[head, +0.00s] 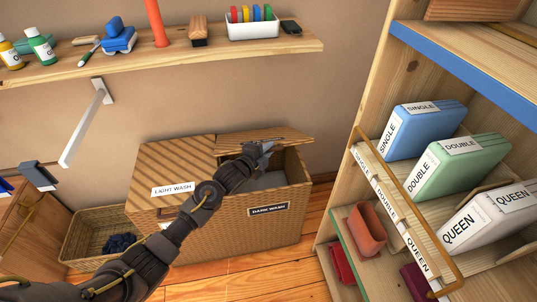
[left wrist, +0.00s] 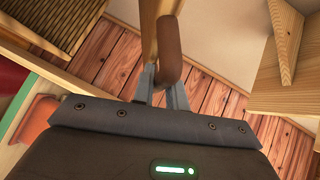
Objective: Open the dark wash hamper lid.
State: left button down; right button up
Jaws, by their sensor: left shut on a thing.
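The wicker hamper (head: 275,217) stands against the wall, with a "DARK WASH" label on its right front and a "LIGHT WASH" label on its left lid. The dark wash lid (head: 290,137) is raised off the rim and seen nearly edge-on, so the right compartment shows open beneath it, with grey inside. The light wash lid (head: 178,158) lies shut. My left gripper (head: 264,148) is at the raised lid's front edge. In the left wrist view its fingers (left wrist: 163,78) are shut on a brown rounded handle (left wrist: 171,48) beside a wooden edge. My right gripper is not in view.
An open basket with dark cloth (head: 120,243) stands left of the hamper. A wall shelf (head: 180,58) with bottles, brushes and a white tray runs above. A shelf unit (head: 365,110) with labelled linen packs stands close on the right. Wooden floor (head: 280,280) is clear in front.

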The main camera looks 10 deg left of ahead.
pick_arm(q)
jog(key=shift+w+a+r+p, duration=0.2)
jog(key=shift+w+r, duration=0.2)
jog(key=shift+r, duration=0.15)
jog(key=shift+w+a+r+p, duration=0.15)
jog(key=shift+w+r, duration=0.2)
jog(key=shift+r, duration=0.2)
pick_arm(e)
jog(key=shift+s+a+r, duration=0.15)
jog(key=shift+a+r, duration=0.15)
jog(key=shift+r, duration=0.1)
pick_arm(q)
jog(key=shift+d, duration=0.1)
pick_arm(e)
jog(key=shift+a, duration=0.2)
pick_arm(q)
jog(key=c, duration=1.4)
grip_release()
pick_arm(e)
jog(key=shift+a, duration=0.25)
